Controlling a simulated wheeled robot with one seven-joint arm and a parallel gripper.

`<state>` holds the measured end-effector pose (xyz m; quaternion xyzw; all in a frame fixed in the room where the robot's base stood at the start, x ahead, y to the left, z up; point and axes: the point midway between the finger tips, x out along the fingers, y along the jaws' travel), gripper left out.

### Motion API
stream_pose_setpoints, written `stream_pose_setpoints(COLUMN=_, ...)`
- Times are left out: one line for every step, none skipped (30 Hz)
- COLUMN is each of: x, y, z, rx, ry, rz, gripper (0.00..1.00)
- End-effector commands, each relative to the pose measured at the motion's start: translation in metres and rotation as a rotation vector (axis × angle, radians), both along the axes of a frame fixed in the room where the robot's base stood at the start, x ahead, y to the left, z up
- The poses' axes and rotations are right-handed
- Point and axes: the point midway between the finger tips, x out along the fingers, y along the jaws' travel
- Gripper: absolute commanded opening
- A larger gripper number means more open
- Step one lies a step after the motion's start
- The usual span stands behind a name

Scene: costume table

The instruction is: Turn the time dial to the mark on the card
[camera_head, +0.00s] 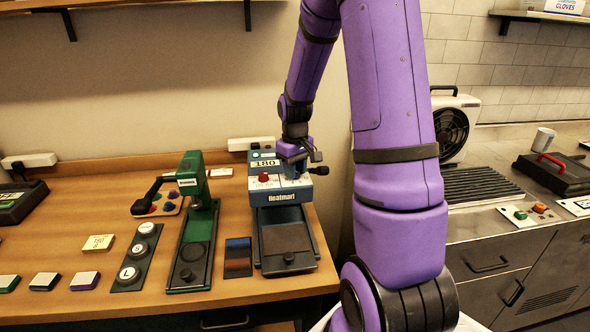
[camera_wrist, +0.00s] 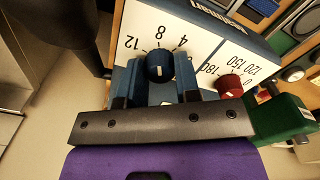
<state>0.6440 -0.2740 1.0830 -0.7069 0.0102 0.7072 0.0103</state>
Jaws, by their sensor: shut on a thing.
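The blue heat press (camera_head: 280,222) stands on the wooden table, its white panel facing front. The blue time dial (camera_wrist: 160,66) sits among the marks 4, 8 and 12 in the wrist view. A short white line shows on its face, but I cannot tell surely which mark it points to. My gripper (camera_head: 297,167) is shut on this dial, one finger on each side; the gripper hides the dial in the head view.
A green press (camera_head: 196,228) stands left of the blue one. A dark striped swatch (camera_head: 238,258) lies between them.

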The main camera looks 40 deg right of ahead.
Motion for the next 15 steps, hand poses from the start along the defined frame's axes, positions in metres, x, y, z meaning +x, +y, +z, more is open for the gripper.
stream_pose_setpoints(x=0.0008, y=-0.0004, z=0.0007, rx=-0.001, ry=-0.003, rz=0.002, gripper=0.07)
stream_pose_setpoints(x=0.0008, y=-0.0004, z=0.0007, rx=-0.001, ry=-0.003, rz=0.003, gripper=0.07)
stream_pose_setpoints(x=0.0008, y=-0.0003, z=0.0007, rx=-0.001, ry=-0.003, rz=0.003, gripper=0.07)
stream_pose_setpoints(x=0.0008, y=-0.0003, z=0.0007, rx=-0.001, ry=-0.003, rz=0.003, gripper=0.07)
stream_pose_setpoints(x=0.0008, y=-0.0003, z=0.0007, rx=-0.001, ry=-0.003, rz=0.003, gripper=0.07)
stream_pose_setpoints(x=0.0008, y=-0.0003, z=0.0007, rx=-0.001, ry=-0.003, rz=0.003, gripper=0.07)
stream_pose_setpoints(x=0.0008, y=-0.0004, z=0.0007, rx=-0.001, ry=-0.003, rz=0.003, gripper=0.07)
stream_pose_setpoints(x=0.0008, y=-0.0004, z=0.0007, rx=-0.001, ry=-0.003, rz=0.003, gripper=0.07)
stream_pose_setpoints(x=0.0008, y=-0.0003, z=0.0007, rx=-0.001, ry=-0.003, rz=0.003, gripper=0.07)
stream_pose_setpoints(x=0.0008, y=-0.0004, z=0.0007, rx=-0.001, ry=-0.003, rz=0.003, gripper=0.07)
stream_pose_setpoints(x=0.0008, y=-0.0003, z=0.0007, rx=-0.001, ry=-0.003, rz=0.003, gripper=0.07)
stream_pose_setpoints(x=0.0008, y=-0.0004, z=0.0007, rx=-0.001, ry=-0.003, rz=0.003, gripper=0.4)
stream_pose_setpoints(x=0.0008, y=-0.0003, z=0.0007, rx=-0.001, ry=-0.003, rz=0.003, gripper=0.47)
stream_pose_setpoints(x=0.0007, y=-0.0003, z=0.0007, rx=-0.001, ry=-0.002, rz=0.002, gripper=0.53)
stream_pose_setpoints(x=0.0006, y=-0.0003, z=0.0006, rx=-0.001, ry=-0.002, rz=0.002, gripper=0.56)
